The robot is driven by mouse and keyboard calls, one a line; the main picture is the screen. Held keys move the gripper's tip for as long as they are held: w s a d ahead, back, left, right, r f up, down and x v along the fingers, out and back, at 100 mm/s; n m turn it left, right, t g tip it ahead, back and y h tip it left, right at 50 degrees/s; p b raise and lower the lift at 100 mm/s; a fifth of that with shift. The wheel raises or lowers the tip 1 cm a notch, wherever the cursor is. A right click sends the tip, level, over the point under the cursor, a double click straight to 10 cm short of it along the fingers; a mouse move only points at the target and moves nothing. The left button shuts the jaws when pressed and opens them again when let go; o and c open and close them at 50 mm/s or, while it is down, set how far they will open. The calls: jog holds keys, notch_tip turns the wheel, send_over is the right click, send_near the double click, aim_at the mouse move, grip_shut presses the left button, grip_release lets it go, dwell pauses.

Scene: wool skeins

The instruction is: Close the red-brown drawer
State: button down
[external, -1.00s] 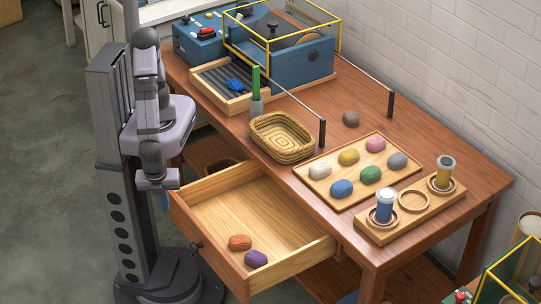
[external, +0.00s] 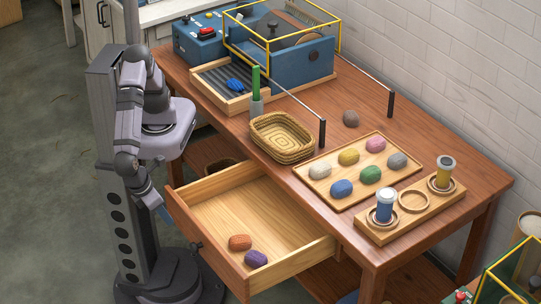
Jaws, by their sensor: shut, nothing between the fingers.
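The red-brown drawer (external: 207,246) stands pulled out from the table's front side, its pale wooden inside showing. A dark round knob (external: 196,246) sits on its front panel. An orange-brown skein (external: 240,242) and a purple skein (external: 256,258) lie inside, near the front right corner. My gripper (external: 164,212) is shut and empty. It points down and to the right, by the left end of the drawer's front in the picture. Its fingertips are small and partly hidden, and I cannot tell whether they touch the drawer.
The table (external: 290,190) carries a wicker basket (external: 282,138), a tray (external: 330,203) of several skeins and a wooden holder (external: 375,235) with two jars. A blue machine (external: 290,60) with a yellow-framed guard stands at the back.

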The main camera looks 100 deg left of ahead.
jog(key=shift+w+a+f+p, duration=0.15)
jog(key=shift+w+a+f, duration=0.75)
jog(key=shift+f, duration=0.65)
jog(key=shift+w+a+f+p, duration=0.15)
jog(key=shift+w+a+f, duration=0.8)
jog(key=shift+f, duration=0.6)
jog(key=shift+w+a+f+p, duration=0.15)
jog(key=shift+w+a+f, duration=0.75)
jog(key=shift+f, duration=0.65)
jog(key=shift+a, duration=0.1)
jog(key=w+a+p, duration=0.3)
jog(key=w+a, duration=1.7)
